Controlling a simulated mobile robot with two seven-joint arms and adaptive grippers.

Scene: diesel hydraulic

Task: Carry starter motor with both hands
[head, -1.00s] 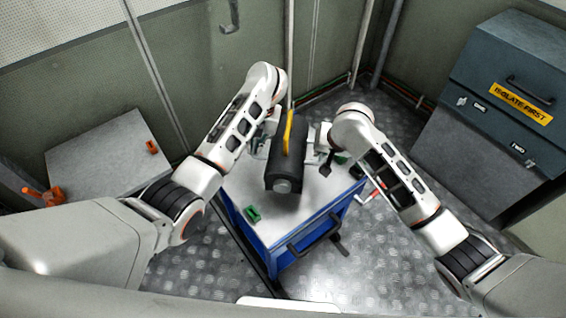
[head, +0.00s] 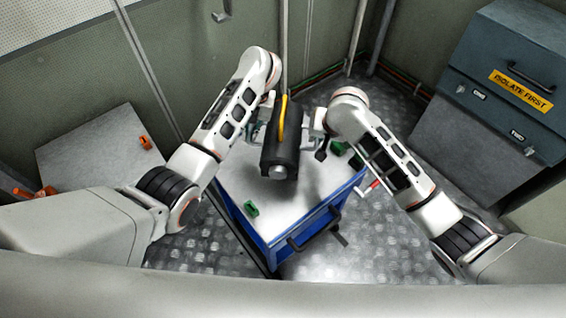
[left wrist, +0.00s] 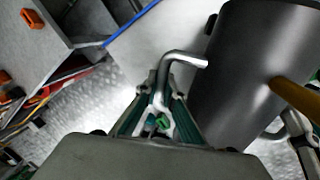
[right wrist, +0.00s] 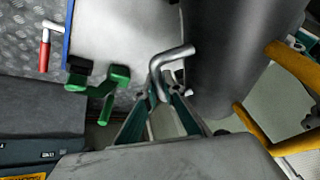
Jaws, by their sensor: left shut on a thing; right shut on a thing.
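The starter motor (head: 281,144) is a dark cylinder with a yellow strap or handle and a grey nose, held between my two grippers above the cart top. In the left wrist view the motor's dark body (left wrist: 245,75) stands at the right, and my left gripper (left wrist: 165,95) is shut on a bent metal handle at its side. In the right wrist view the body (right wrist: 230,50) stands right of centre, and my right gripper (right wrist: 160,95) is shut on a matching bent handle (right wrist: 172,55). The fingertips partly hide both handles.
The blue cart (head: 285,235) has a pale top with a green block (head: 251,208) at its front left and a green clamp (right wrist: 97,85) at its right edge. A grey cabinet (head: 95,155) stands left. A dark box labelled "ISOLATE FIRST" (head: 521,90) stands right.

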